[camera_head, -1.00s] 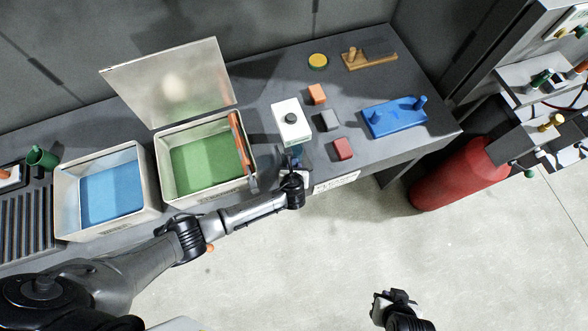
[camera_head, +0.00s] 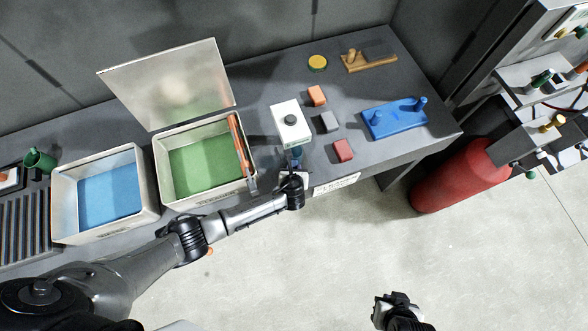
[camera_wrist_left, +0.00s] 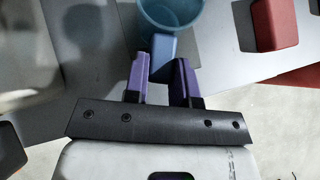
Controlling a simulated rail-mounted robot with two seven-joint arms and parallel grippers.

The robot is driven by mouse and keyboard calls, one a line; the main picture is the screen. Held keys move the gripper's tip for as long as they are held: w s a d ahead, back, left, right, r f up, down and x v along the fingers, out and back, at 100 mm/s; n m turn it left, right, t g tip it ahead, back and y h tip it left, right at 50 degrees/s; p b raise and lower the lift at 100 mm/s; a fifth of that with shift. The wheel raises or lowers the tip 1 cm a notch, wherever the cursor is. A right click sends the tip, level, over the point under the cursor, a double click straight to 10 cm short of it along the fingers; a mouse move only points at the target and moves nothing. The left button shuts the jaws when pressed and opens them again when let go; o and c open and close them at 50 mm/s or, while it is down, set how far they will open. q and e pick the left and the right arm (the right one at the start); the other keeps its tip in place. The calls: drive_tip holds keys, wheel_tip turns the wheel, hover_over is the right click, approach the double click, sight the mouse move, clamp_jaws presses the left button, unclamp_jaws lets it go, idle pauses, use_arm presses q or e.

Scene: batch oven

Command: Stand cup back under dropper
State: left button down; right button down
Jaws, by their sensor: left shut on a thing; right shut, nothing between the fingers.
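The cup is a translucent blue-teal cup with a blue handle block, seen in the left wrist view (camera_wrist_left: 172,12) just beyond my fingers. My left gripper (camera_wrist_left: 163,72) is shut on this handle with its two purple fingers. In the head view the cup (camera_head: 296,154) is a small bluish shape at the front of the dropper, partly hidden by my left gripper (camera_head: 294,170). The dropper (camera_head: 290,122) is a white box with a black knob on top. I cannot tell whether the cup stands on the table. My right gripper (camera_head: 388,302) is shut and empty over the floor.
A bin with green inside (camera_head: 205,198), its lid raised, stands left of the cup, with a blue-lined bin (camera_head: 152,205) beyond. Orange (camera_head: 317,95), grey (camera_head: 329,121) and red (camera_head: 343,150) blocks lie to the right, before a blue pegged tray (camera_head: 392,124).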

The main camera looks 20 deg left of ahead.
use_arm(q)
drive_tip(key=shift+f, duration=0.15)
drive_tip(key=c, duration=0.9)
unclamp_jaws()
drive_tip(key=shift+o, duration=0.2)
drive_tip(key=v, duration=1.3)
drive_tip(key=shift+s+r, duration=0.2)
drive_tip(key=shift+s, duration=0.15)
